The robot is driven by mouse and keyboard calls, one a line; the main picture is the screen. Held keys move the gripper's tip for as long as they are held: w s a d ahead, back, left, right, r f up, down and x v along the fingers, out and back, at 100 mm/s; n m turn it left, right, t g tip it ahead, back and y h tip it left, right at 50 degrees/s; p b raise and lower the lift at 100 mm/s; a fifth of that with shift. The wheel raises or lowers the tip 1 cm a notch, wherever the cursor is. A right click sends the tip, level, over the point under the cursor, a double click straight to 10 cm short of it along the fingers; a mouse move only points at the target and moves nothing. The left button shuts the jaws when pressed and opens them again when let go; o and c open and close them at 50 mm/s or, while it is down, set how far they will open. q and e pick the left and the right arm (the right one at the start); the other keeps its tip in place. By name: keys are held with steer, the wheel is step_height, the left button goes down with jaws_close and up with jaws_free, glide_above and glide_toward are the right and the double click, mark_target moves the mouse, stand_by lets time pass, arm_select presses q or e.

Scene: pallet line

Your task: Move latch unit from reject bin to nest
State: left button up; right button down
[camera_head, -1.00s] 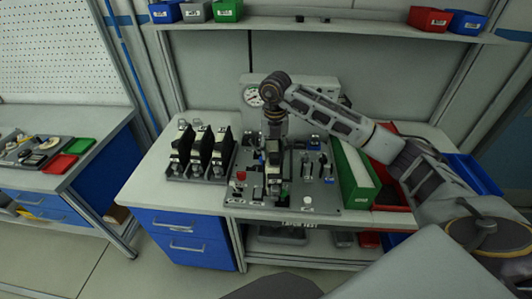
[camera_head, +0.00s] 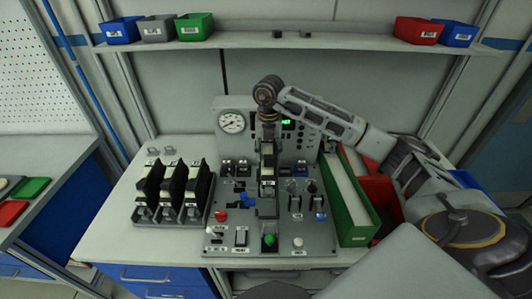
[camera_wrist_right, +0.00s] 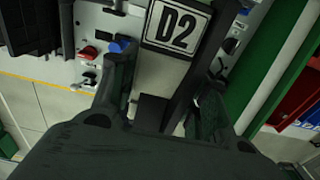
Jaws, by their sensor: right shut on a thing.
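My right gripper (camera_head: 267,142) points down over the middle of the grey test panel (camera_head: 215,245). It is shut on the latch unit (camera_head: 268,168), a dark upright piece with pale parts. In the right wrist view, the unit's white plate marked D2 (camera_wrist_right: 175,27) shows just beyond the fingers of my right gripper (camera_wrist_right: 160,100). The nest is not clearly visible below the unit, and I cannot tell whether the unit touches the panel. The red reject bin (camera_head: 378,188) stands right of the panel, partly behind my right arm. My left gripper is not in view.
A rack (camera_head: 150,218) with several black units stands left of the panel. A long green box (camera_head: 357,228) stands between the panel and red bin. A gauge (camera_head: 231,122) sits behind, and a shelf (camera_head: 330,37) with small bins is above. Switches and buttons crowd the panel.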

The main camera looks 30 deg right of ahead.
steer(key=shift+w+d+r, duration=0.1)
steer(key=shift+w+d, duration=0.2)
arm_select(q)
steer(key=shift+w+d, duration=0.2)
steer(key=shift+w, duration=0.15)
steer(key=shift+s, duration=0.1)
arm_select(e)
steer(key=shift+s+r, duration=0.1)
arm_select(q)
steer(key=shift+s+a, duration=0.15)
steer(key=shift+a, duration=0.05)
